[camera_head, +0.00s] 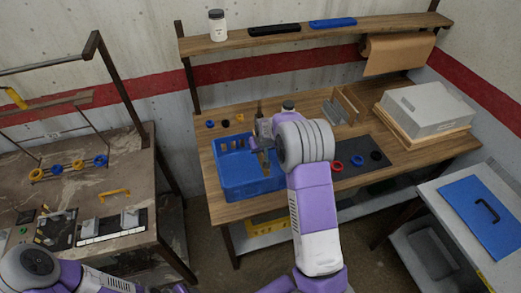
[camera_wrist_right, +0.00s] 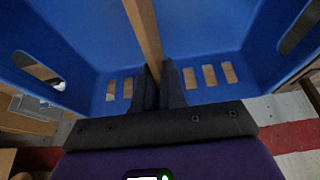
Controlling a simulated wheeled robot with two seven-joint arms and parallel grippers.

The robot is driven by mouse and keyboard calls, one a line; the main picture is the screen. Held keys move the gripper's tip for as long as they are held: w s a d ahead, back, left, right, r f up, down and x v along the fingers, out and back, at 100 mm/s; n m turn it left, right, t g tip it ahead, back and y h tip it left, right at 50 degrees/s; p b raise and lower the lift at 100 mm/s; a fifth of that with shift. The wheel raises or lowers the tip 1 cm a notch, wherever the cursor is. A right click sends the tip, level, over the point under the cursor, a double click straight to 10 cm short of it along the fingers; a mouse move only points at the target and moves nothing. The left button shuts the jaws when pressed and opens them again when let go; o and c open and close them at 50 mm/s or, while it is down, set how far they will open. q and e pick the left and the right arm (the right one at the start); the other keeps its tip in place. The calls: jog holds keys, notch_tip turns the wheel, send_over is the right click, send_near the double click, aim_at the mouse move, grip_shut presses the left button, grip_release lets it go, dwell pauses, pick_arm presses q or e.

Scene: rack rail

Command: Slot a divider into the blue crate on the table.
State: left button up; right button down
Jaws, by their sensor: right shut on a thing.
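The blue crate (camera_head: 237,190) stands on the wooden table's left part. It also fills much of the right wrist view (camera_wrist_right: 205,35). My right gripper (camera_head: 264,143) is over the crate's right side, shut on a thin wood-coloured divider (camera_wrist_right: 144,28). The divider runs down between the fingers (camera_wrist_right: 159,88) and its lower part (camera_head: 264,162) shows within the crate's outline. In the right wrist view its edge crosses over the crate's interior. My arm hides part of the crate, and I cannot tell whether the divider sits in a slot. My left gripper is out of view.
A holder with upright panels (camera_head: 346,104) stands behind to the right. A grey box (camera_head: 427,110) lies at the table's right. A dark mat (camera_head: 360,165) carries red, blue and black rings. A shelf (camera_head: 310,33) runs above the back.

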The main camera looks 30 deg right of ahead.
jog(key=shift+f+b, duration=1.1)
jog(key=shift+f, duration=0.45)
jog(key=c, duration=1.1)
grip_release()
jog(key=v, duration=0.7)
jog(key=shift+s+r, duration=0.15)
jog(key=shift+r, duration=0.15)
